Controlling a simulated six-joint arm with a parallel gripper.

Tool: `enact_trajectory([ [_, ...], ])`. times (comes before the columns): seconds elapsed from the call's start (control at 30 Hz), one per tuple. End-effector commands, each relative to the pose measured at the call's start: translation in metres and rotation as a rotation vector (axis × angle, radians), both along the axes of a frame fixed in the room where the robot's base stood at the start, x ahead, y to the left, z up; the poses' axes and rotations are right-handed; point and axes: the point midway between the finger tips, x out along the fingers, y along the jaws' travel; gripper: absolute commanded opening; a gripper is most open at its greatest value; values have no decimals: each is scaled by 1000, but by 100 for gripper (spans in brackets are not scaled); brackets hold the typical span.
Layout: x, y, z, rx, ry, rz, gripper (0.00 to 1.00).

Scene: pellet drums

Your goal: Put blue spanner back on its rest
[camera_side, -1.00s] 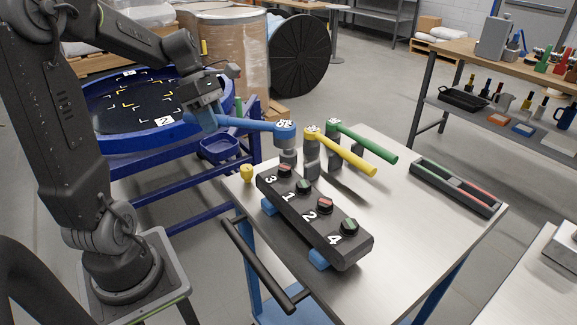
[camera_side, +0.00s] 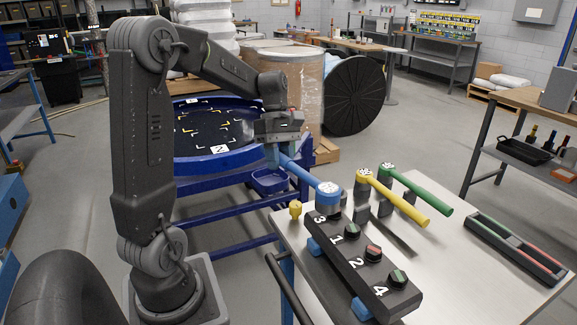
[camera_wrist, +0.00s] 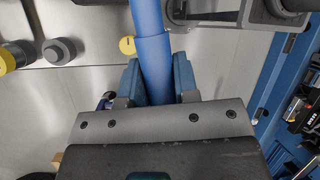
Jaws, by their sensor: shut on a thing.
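The blue spanner (camera_side: 298,173) slants from my gripper down to its round head over the near corner of the table. My gripper (camera_side: 273,152) is shut on its handle. In the wrist view the blue handle (camera_wrist: 151,55) runs between both fingers of my gripper (camera_wrist: 158,82) and leaves the top edge, so the head is out of that view. The head is close to the numbered black block (camera_side: 355,262) and hides its first knob. Grey shows under the head; I cannot tell whether it touches its rest.
The yellow spanner (camera_side: 398,200) and green spanner (camera_side: 420,190) lie on grey rests just right of the blue head. A small yellow knob (camera_side: 295,209) stands at the table corner. A black tray (camera_side: 515,248) lies at the right. A blue drum (camera_side: 210,162) stands behind my gripper.

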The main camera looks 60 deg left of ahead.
Motion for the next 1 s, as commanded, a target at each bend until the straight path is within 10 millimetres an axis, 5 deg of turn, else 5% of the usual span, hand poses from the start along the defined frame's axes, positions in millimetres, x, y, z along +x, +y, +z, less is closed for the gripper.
enact_trajectory([
  [0.6, 106, -68, -23, 2, 5, -1999, 0],
  [1.0, 167, -139, -27, 6, 8, -3069, 0],
])
